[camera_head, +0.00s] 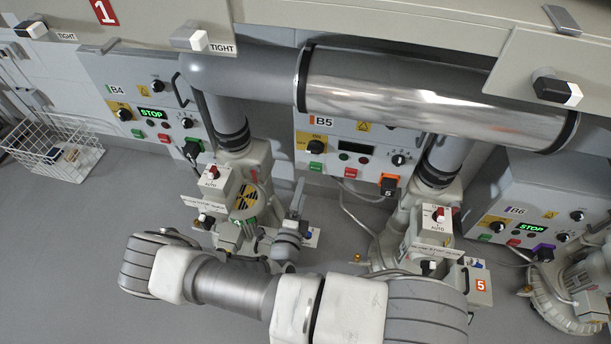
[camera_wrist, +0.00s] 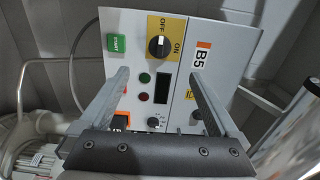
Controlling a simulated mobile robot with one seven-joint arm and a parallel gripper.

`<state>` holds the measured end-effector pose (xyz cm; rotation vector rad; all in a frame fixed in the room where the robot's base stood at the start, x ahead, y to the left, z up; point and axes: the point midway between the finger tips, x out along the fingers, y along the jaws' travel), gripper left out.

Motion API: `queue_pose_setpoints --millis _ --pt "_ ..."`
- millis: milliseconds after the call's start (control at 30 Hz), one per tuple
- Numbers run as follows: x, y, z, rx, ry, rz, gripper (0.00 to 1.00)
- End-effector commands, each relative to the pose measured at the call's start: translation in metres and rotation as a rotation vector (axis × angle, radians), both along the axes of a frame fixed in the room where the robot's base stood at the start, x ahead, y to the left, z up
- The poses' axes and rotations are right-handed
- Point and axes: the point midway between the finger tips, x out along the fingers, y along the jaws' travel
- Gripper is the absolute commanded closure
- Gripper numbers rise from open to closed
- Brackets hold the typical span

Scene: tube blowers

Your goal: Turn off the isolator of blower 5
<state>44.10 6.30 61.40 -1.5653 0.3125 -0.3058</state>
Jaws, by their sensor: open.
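The B5 panel (camera_head: 357,135) is a grey box with an orange tag on the wall. Its isolator is a black rotary knob on a yellow plate (camera_head: 316,145). The knob (camera_wrist: 158,47) also shows in the wrist view, beside the words OFF and ON; I cannot tell surely which it points to. The panel's display (camera_wrist: 163,88) is dark. My gripper (camera_wrist: 158,78) is open and empty, its two fingers spread in front of the panel, with the knob beyond the fingertips and between them. In the head view my gripper (camera_head: 297,192) is below and left of the panel.
A green START button (camera_wrist: 117,43) is near the knob. A large silver pipe (camera_head: 430,95) runs above the panel. Panels B4 (camera_head: 140,95) and B6 (camera_head: 535,205) stand either side, with STOP on their displays. The blower marked 5 (camera_head: 435,225) stands right of my gripper.

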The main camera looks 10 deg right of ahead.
Motion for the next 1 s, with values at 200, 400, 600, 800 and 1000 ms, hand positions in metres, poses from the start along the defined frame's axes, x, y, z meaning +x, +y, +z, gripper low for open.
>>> queue_pose_setpoints --millis 200,400,600,800,1000 --pt "-0.019 0.008 0.000 0.000 0.000 -0.001 0.03" --pt "-0.021 0.008 0.000 0.000 0.000 -0.001 0.03" --pt "-0.021 0.009 0.000 0.001 0.000 -0.001 0.03" --pt "-0.020 0.009 0.000 0.001 0.000 -0.001 0.03" --pt "-0.021 0.009 0.000 0.001 0.000 0.000 0.03"
